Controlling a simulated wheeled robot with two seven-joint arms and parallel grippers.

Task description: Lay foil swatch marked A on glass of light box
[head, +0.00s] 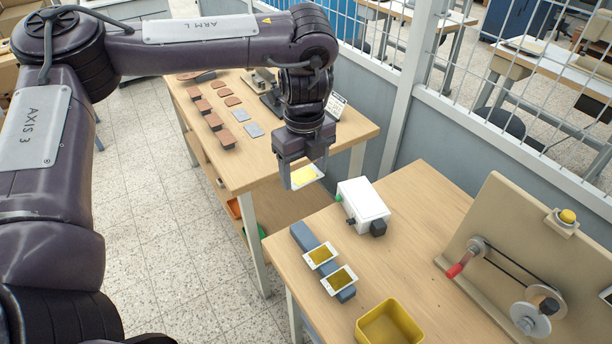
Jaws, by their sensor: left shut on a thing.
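My left gripper (304,180) points down and is shut on a foil swatch (304,176), a bright yellow-gold patch with a white border. It holds the swatch in the air near the corner of the front table. A white box (360,202), which looks like the light box, stands on that table, to the right of and below the gripper in the picture. Its pale top is bare. Two more white-bordered gold swatches (320,255) (340,279) lean on a blue-grey bar (304,237). I cannot read any letter on the swatches. My right gripper is out of view.
A yellow bin (388,322) stands at the front table's near edge. A board with a red-handled crank (466,262) and pulleys stands at the right. Behind, another table (262,169) holds several brown and grey pieces. Bare wood lies right of the white box.

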